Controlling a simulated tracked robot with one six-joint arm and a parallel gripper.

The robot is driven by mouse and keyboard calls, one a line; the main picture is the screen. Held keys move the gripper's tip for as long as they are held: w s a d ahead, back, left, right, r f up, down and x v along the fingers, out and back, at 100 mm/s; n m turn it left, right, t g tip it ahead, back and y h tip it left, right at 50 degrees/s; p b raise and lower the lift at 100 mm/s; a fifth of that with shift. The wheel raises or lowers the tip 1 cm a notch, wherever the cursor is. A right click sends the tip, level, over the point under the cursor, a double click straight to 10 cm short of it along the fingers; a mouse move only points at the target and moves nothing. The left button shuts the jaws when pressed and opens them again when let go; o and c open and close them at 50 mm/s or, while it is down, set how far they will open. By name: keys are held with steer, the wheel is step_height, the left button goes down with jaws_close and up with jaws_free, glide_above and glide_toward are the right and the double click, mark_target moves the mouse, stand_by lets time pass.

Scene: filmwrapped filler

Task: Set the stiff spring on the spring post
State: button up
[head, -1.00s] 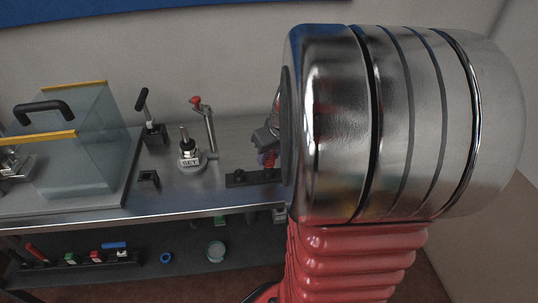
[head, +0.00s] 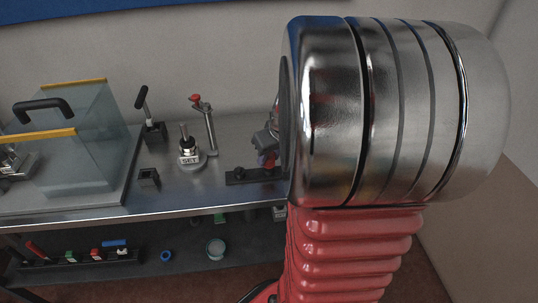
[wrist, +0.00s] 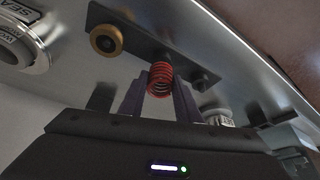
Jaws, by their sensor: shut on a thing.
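The red coil spring (wrist: 159,79) is between the two purple fingers of my gripper (wrist: 160,98) in the wrist view. My gripper is shut on it, and the spring sticks out past the fingertips, in front of a dark rail (wrist: 140,52). I cannot tell whether the spring touches the rail. In the head view a little red of the spring (head: 267,159) shows beside my large metal arm joint, over the right part of the same rail (head: 240,177). My arm hides the rest. I cannot say for sure which thing is the spring post.
A "SET" labelled fixture (head: 188,153) with an upright rod and a red-topped stand (head: 204,115) are left of the rail. A clear guard (head: 80,135) fills the bench's left side. A gold ring (wrist: 106,40) sits on the rail. A lower shelf holds small parts.

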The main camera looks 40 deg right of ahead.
steer(key=shift+f, duration=0.55)
steer(key=o, duration=1.1)
steer(key=shift+o, duration=0.2)
steer(key=v, duration=1.3)
steer(key=shift+s+r, duration=0.15)
steer(key=shift+r, duration=0.15)
steer(key=shift+a, duration=0.1)
